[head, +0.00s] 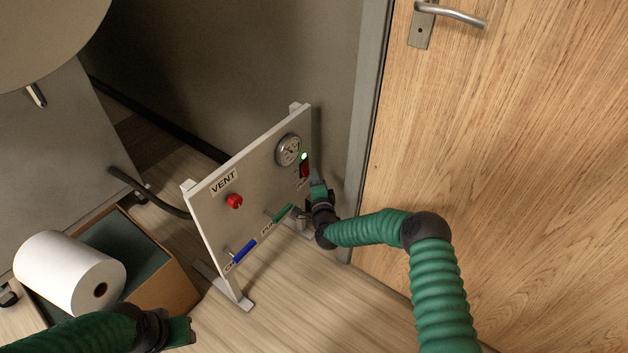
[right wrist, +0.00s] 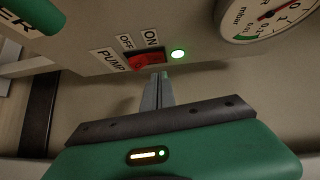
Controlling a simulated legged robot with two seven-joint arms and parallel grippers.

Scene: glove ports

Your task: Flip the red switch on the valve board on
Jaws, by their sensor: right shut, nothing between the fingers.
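The valve board (head: 262,185) stands upright on the floor, facing me at an angle. Its red switch (head: 304,170) sits near the right edge, below a lit green lamp (head: 304,156). In the right wrist view the red switch (right wrist: 147,61) lies by labels reading PUMP, OFF and ON, with the green lamp (right wrist: 178,54) lit beside the ON end. My right gripper (head: 314,177) is shut and empty, its fingertips right at the switch; I cannot tell whether they touch it. My left gripper (head: 188,330) is low at the left, away from the board; its fingers are unclear.
The board also carries a gauge (head: 288,149), a red knob (head: 235,201), a blue handle (head: 244,251) and a green handle (head: 283,213). A cardboard box (head: 165,290) and white roll (head: 68,272) stand left. A wooden door (head: 510,150) is at right.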

